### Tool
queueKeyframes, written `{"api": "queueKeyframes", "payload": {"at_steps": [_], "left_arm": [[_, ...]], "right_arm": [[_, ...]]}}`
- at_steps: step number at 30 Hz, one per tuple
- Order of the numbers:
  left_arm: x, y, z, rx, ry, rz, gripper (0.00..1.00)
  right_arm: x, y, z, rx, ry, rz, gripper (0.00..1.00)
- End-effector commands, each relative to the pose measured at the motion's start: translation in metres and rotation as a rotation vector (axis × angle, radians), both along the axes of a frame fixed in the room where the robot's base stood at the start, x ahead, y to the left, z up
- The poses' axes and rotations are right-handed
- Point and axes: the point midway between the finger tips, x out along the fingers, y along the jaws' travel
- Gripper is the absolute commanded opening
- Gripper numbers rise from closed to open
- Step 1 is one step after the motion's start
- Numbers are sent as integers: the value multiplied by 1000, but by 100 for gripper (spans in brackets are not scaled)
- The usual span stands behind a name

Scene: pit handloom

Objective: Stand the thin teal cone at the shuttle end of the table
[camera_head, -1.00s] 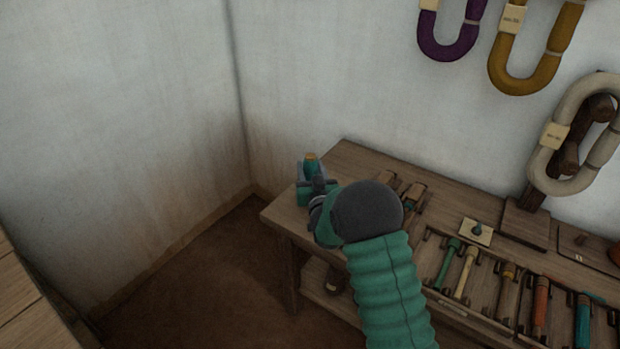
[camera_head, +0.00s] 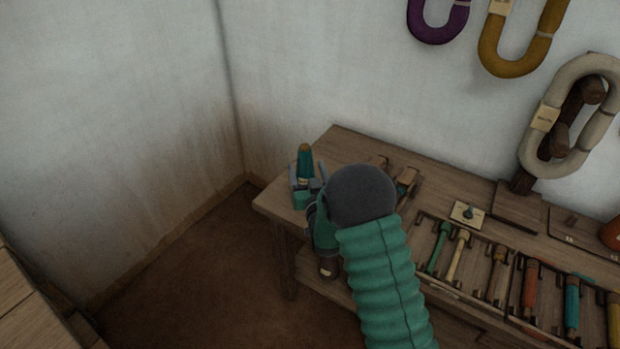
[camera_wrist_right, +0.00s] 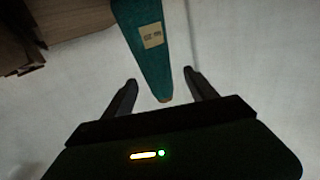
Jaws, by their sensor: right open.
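The thin teal cone (camera_head: 304,158) stands about upright at the left end of the wooden table (camera_head: 350,145), its brown tip up. My right gripper (camera_head: 307,181) is low beside it, with its fingers around the cone's sides. In the right wrist view the cone (camera_wrist_right: 146,45), with a pale label, comes down to its narrow tip between the open fingers (camera_wrist_right: 160,80), with a gap on each side. My right forearm and wrist hide part of the table. The cone's base is partly hidden by the gripper. My left gripper is not in view.
Wooden pieces (camera_head: 406,181) lie right of my wrist. A rack with several coloured bobbins (camera_head: 530,284) fills the table's front right. Yarn hanks (camera_head: 522,58) hang on the wall. The floor at left is clear.

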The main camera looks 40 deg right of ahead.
Motion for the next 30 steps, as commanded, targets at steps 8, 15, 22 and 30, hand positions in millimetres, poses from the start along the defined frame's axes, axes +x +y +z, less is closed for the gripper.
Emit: {"api": "queueKeyframes", "payload": {"at_steps": [8, 15, 22, 30], "left_arm": [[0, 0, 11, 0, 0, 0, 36], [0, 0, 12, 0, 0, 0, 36], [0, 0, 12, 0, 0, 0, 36], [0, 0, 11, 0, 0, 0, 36]], "right_arm": [[-58, 25, 0, 0, 2, 1, 66], [-67, 31, -1, 4, 10, 4, 66], [-79, 95, -38, 150, 392, 126, 66], [-226, 196, -81, 239, 1131, 335, 66]]}}
